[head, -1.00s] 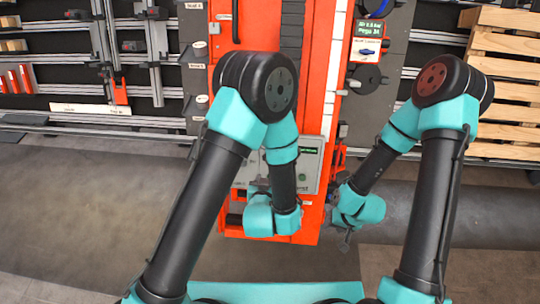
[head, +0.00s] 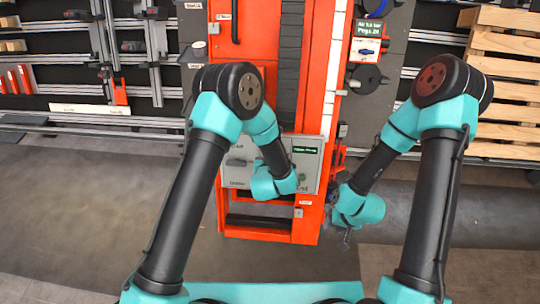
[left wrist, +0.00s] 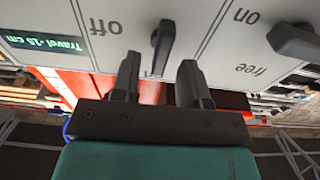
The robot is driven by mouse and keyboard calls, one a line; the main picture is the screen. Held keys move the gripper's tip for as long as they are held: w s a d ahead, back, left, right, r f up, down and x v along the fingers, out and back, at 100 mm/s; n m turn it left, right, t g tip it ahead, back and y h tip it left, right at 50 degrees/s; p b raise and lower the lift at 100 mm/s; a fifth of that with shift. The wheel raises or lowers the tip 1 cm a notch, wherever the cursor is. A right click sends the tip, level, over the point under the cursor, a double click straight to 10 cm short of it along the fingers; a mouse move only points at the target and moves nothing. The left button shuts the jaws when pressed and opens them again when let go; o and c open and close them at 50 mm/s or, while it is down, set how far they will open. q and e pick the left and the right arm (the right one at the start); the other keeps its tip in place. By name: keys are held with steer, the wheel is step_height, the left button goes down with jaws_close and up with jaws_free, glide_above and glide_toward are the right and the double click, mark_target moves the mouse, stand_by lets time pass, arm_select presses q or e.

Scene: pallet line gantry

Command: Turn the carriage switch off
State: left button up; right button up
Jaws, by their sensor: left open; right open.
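The carriage switch (left wrist: 163,45) is a dark lever on a grey control panel (left wrist: 125,12), between the upside-down labels "off" and "on" in the left wrist view. My left gripper (left wrist: 159,72) is open, its two fingers pointing at the lever with the lever's end between their tips; whether they touch it I cannot tell. In the head view the panel (head: 232,175) is on the red column, and my left wrist hides the switch. My right gripper (head: 346,236) is open and empty, low and right of the column.
A second dark handle (left wrist: 294,42) beside the label "free" is on the same panel, close to the switch. A green display (left wrist: 45,44) reads about "Travel -15 cm". The red column (head: 318,100) stands behind; wooden pallets (head: 510,80) are at the right.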

arm_select(q)
steer(key=shift+x, duration=1.15)
jaws_close()
